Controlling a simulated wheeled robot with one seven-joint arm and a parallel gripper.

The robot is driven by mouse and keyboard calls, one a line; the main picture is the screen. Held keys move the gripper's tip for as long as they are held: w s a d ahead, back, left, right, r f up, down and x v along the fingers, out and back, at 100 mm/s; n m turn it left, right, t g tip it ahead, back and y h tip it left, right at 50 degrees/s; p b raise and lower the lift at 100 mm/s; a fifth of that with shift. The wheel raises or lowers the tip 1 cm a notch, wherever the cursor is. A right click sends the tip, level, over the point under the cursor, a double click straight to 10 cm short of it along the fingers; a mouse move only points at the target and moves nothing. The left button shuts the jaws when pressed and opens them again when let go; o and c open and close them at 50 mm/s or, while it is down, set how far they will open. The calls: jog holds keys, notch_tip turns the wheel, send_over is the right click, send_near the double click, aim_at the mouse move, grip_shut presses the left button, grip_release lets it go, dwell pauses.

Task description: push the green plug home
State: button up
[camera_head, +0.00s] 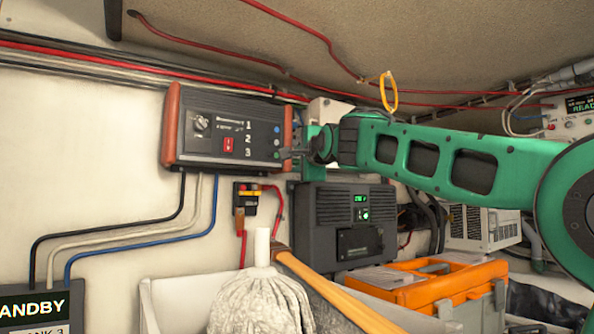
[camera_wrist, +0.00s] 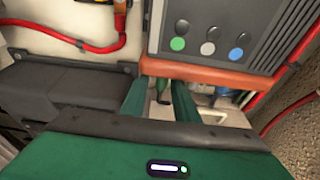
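The grey control box (camera_head: 232,128) with orange end bumpers hangs on the wall; its knob, red switch and numbers 1, 2, 3 show. In the wrist view its face carries a green dot (camera_wrist: 177,43), a grey dot and a blue dot above the orange bumper (camera_wrist: 205,70). My gripper (camera_head: 293,153) is at the box's right end. In the wrist view my gripper (camera_wrist: 160,90) has its fingers apart below the bumper. A small dark piece, perhaps the green plug (camera_wrist: 163,94), shows between them, apparently not clamped. How far it is seated cannot be told.
A dark charger unit (camera_head: 345,225) is below my gripper, with an orange toolbox (camera_head: 430,280) in front. A mop (camera_head: 262,300) stands in a white bin. Red cables run along the wall and ceiling; a yellow loop (camera_head: 389,92) hangs above my arm.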

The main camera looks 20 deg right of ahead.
jog(key=s, duration=0.4)
jog(key=shift+d+r, duration=0.1)
jog(key=shift+r, duration=0.1)
jog(key=shift+d, duration=0.15)
dwell(0.4)
